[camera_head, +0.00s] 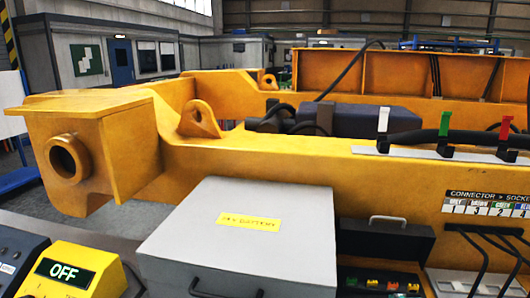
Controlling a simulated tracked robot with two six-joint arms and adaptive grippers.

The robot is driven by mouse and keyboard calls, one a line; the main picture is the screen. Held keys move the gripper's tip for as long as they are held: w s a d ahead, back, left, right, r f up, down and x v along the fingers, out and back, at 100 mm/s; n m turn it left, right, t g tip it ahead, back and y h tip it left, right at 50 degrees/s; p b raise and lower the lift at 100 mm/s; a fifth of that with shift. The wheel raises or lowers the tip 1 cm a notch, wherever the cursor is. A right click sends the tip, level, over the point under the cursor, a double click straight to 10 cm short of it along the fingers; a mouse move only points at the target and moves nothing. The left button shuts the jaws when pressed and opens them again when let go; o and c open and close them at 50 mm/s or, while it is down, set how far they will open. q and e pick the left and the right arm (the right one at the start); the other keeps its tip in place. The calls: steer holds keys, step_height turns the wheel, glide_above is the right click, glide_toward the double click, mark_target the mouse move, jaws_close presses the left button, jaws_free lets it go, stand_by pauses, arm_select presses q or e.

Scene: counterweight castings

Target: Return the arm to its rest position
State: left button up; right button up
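Neither of my arms nor grippers shows in the head view, so their pose and finger state cannot be seen. A large grey case (240,233) with a yellow label stands closed in the front middle, its handle towards me. Behind it lies a big yellow steel casting (270,155) with lifting eyes and a round bore at its left end.
A yellow box (70,270) reading OFF sits front left beside a dark device (18,255). An open black case (385,245) with coloured connectors is right of the grey case. White, green and red clips (444,135) stand on the casting. A connector panel (485,205) is at right.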

steer(key=s+a+f+n+g+y, duration=0.1)
steer(key=s+a+f+n+g, duration=0.2)
steer(key=f, duration=0.7)
steer(key=s+a+f+n+g+y, duration=0.1)
steer(key=s+a+f+n+g, duration=0.3)
steer(key=f, duration=0.6)
steer(key=s+a+f+n+g+y, duration=0.1)
steer(key=s+a+f+n, duration=0.3)
steer(key=s, duration=0.4)
steer(key=s+a+f+n+g+y, duration=0.1)
steer(key=s+a+f+n+y, duration=0.1)
steer(key=s+a+f+n, duration=0.3)
steer(key=s+a, duration=0.2)
steer(key=s, duration=0.2)
steer(key=shift+a+n, duration=0.3)
steer(key=shift+n, duration=0.1)
